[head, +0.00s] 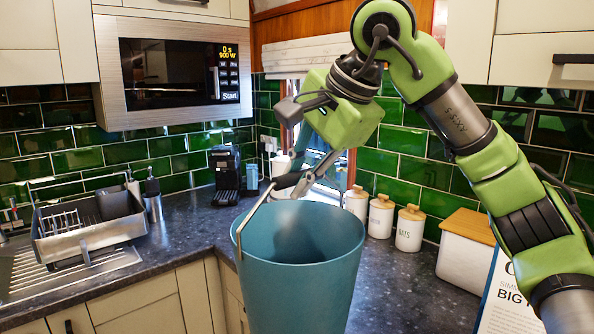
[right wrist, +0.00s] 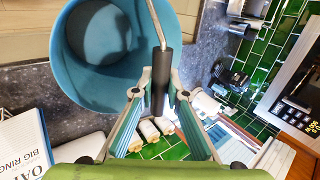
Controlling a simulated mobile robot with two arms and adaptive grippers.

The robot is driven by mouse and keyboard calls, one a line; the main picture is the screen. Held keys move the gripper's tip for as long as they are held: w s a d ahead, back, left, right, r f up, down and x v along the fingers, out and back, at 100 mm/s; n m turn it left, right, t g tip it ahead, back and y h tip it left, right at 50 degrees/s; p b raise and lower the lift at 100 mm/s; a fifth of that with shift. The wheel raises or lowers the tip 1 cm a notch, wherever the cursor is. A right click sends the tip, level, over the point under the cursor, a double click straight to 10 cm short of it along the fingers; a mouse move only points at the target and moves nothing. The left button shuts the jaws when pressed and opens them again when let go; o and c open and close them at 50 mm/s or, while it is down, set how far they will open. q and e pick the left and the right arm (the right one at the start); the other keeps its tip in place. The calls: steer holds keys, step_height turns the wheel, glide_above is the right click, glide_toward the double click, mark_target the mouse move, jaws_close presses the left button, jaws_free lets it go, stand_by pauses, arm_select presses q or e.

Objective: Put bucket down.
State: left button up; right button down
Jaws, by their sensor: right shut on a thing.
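A teal bucket (head: 300,270) hangs upright in front of me in the head view, with its open mouth up. Its wire handle has a black grip (right wrist: 160,80), seen in the right wrist view. The bucket's opening shows in the right wrist view (right wrist: 80,85) and looks empty. The bucket's bottom is cut off in the head view, so what is under it is hidden. My left gripper is not in view.
The dark worktop (head: 408,290) runs along the walls. On it stand a dish rack (head: 88,235), a coffee machine (head: 224,175), several white canisters (head: 410,228), a wooden-lidded white box (head: 465,250) and a cereal box (head: 495,295). Bare worktop shows left of the bucket (head: 185,222).

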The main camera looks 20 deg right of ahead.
steer(key=shift+d+f, duration=0.15)
steer(key=shift+f, duration=0.3)
steer(key=s+f+n+g+y, duration=0.1)
steer(key=s+f+n, duration=0.3)
steer(key=f, duration=0.6)
steer(key=s+f+n+g+y, duration=0.2)
steer(key=s+f+n, duration=0.3)
steer(key=f, duration=0.5)
steer(key=s+a+f+n+g+y, duration=0.1)
steer(key=s+f+n+g, duration=0.2)
steer(key=f, duration=0.7)
steer(key=s+n, duration=0.2)
steer(key=s, duration=0.1)
steer(key=shift+s, duration=0.25)
steer(key=shift+a+g, duration=0.25)
steer(key=shift+g, duration=0.05)
steer(key=shift+d, duration=0.25)
